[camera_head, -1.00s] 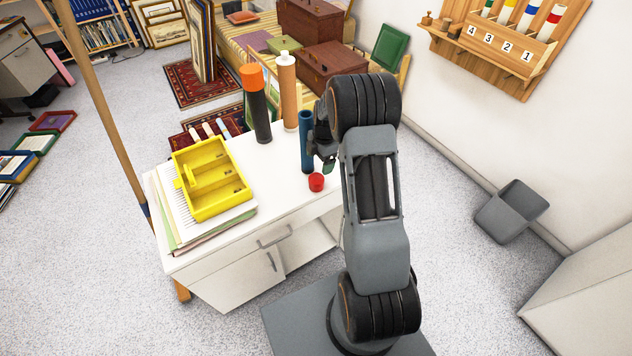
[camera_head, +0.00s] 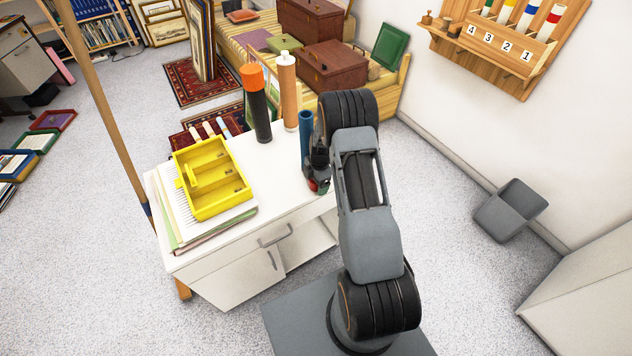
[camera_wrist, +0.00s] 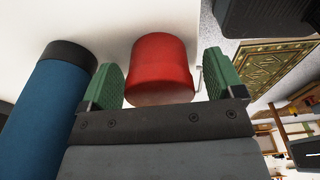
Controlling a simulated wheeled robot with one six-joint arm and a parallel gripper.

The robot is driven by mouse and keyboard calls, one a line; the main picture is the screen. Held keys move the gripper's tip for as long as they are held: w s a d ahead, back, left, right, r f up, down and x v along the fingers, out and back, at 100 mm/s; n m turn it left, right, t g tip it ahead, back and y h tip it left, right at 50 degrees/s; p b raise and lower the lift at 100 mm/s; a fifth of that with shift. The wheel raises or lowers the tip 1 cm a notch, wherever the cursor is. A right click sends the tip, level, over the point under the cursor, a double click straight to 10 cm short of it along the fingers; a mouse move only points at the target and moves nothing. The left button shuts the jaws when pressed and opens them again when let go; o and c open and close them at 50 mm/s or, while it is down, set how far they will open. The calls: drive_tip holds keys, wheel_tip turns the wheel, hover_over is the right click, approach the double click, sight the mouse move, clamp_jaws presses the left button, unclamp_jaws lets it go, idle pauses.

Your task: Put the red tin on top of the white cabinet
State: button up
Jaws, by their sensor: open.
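The red tin (camera_head: 312,184) stands on the white desk (camera_head: 285,208), near its right edge. My gripper (camera_head: 319,187) is low over the desk at the tin and partly hides it. In the wrist view the red tin (camera_wrist: 162,62) lies between the two green finger pads of my gripper (camera_wrist: 162,80), with a gap on each side. The jaws are open. A white cabinet (camera_head: 590,300) shows in part at the lower right of the head view, cut off by the frame edge.
A blue cylinder (camera_head: 306,128) stands close behind my gripper and at left in the wrist view (camera_wrist: 45,100). An orange-capped black tube (camera_head: 258,112), a brown tube (camera_head: 289,95) and a yellow tray (camera_head: 232,186) are also on the desk. A grey bin (camera_head: 510,210) is on the floor.

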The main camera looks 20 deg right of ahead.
drive_tip(key=c, duration=1.1)
drive_tip(key=shift+c, duration=0.3)
drive_tip(key=shift+r, duration=0.1)
